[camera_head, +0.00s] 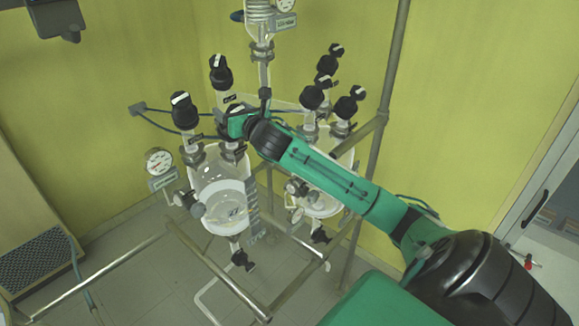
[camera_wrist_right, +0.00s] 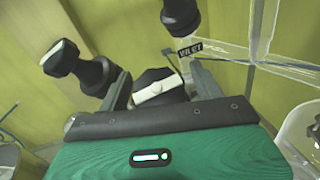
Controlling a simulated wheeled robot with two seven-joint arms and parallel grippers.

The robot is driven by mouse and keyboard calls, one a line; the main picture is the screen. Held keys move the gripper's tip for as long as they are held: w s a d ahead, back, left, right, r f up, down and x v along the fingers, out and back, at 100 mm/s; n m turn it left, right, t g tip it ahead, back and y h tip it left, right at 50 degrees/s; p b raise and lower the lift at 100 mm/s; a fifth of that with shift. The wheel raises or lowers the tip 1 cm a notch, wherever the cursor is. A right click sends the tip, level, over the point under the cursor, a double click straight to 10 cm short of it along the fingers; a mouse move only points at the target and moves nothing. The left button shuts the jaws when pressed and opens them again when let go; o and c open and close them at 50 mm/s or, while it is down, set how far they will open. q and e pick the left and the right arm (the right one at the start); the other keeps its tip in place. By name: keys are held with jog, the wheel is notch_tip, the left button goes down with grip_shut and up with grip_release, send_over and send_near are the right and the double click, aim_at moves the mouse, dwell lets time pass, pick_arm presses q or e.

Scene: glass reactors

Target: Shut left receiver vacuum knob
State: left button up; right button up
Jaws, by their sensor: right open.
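The left glass receiver (camera_head: 222,190) hangs in the frame, with several black knobs with white bars on top. One knob stands at its left (camera_head: 183,108), one at the back (camera_head: 220,72), and one at my right gripper (camera_head: 237,110). In the wrist view my right gripper (camera_wrist_right: 162,82) is open, with its two fingers on either side of a black knob with a white bar (camera_wrist_right: 157,91). I cannot tell whether the fingers touch it. The left knob (camera_wrist_right: 62,58) and the back knob (camera_wrist_right: 180,14) stand outside the fingers. I cannot read which knob is vacuum. My left gripper is not in view.
A second glass receiver (camera_head: 322,190) with several knobs stands to the right. A gauge (camera_head: 158,161) is left of the left receiver. A vertical metal post (camera_head: 383,120) rises behind my right arm. Metal rails (camera_head: 125,246) run in front. A small label (camera_wrist_right: 190,50) hangs near the back knob.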

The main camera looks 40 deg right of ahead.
jog(key=shift+n+y, duration=1)
jog(key=shift+y, duration=0.1)
jog(key=s+b, duration=0.8)
jog(key=s, duration=0.6)
jog(key=d+f+m+g+h+b, duration=0.1)
jog(key=d+f+m+g, duration=0.2)
jog(key=f+m, duration=0.5)
jog(key=s+d+f+m+g+h+b, duration=0.1)
jog(key=f+m, duration=0.7)
jog(key=f, duration=2)
jog(key=shift+s+d+g+h+b, duration=0.25)
jog(key=shift+d+g+h+b, duration=0.4)
jog(key=shift+d+g, duration=0.3)
jog(key=shift+r, duration=0.1)
